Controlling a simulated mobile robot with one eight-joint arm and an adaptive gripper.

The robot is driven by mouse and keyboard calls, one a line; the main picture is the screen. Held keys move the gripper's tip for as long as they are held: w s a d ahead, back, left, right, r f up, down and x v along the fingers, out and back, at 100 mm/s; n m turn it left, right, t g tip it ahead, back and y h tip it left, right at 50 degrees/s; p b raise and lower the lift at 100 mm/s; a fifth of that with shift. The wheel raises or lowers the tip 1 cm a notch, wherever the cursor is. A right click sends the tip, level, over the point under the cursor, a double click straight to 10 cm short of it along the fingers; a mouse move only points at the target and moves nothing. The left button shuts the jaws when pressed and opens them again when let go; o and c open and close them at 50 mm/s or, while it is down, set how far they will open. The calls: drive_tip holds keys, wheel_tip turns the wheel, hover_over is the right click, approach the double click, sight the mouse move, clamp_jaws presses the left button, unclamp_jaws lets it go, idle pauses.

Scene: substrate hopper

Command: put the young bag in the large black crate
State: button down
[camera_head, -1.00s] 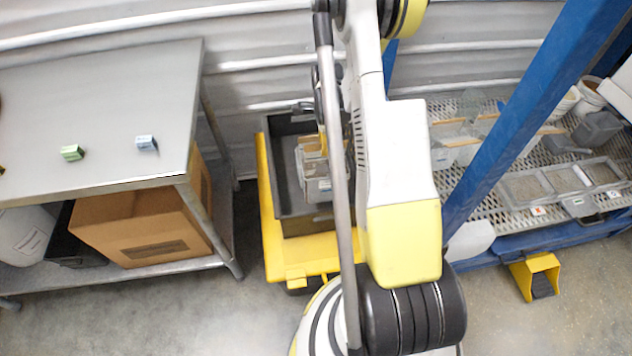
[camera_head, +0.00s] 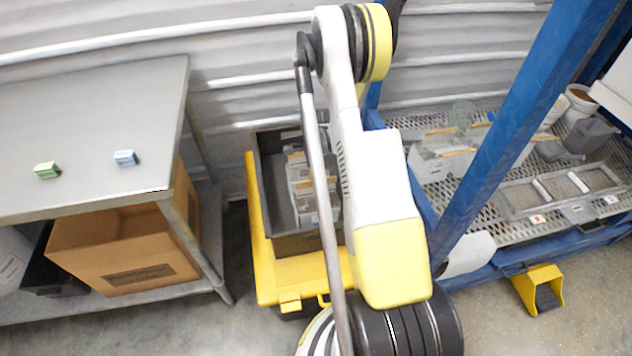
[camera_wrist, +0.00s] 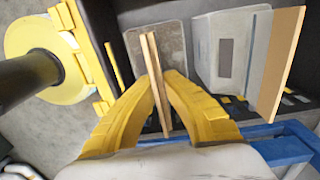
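The black crate (camera_head: 268,180) sits on a yellow cart, with pale bags (camera_head: 304,176) topped by wooden strips inside. In the wrist view, my gripper (camera_wrist: 157,85) has its yellow fingers closed on both sides of a thin wooden strip, the top of a bag (camera_wrist: 152,62) seen nearly edge-on. The body of that bag is mostly hidden under the strip. A pale bag (camera_wrist: 207,52) with a grey label and a wooden strip stands to the right, apart from the fingers. Which bag is the young one cannot be read. The arm hides my gripper in the head view.
The yellow cart (camera_head: 262,275) stands between a metal table (camera_head: 90,110) and a blue-framed mesh bench (camera_head: 440,195). The bench holds more bags and trays. A cardboard box (camera_head: 125,240) lies under the table. Two small blocks, green (camera_head: 47,170) and blue (camera_head: 125,158), lie on the table.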

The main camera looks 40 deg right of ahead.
drive_tip(key=shift+r, duration=0.1)
drive_tip(key=c, duration=1.7)
unclamp_jaws()
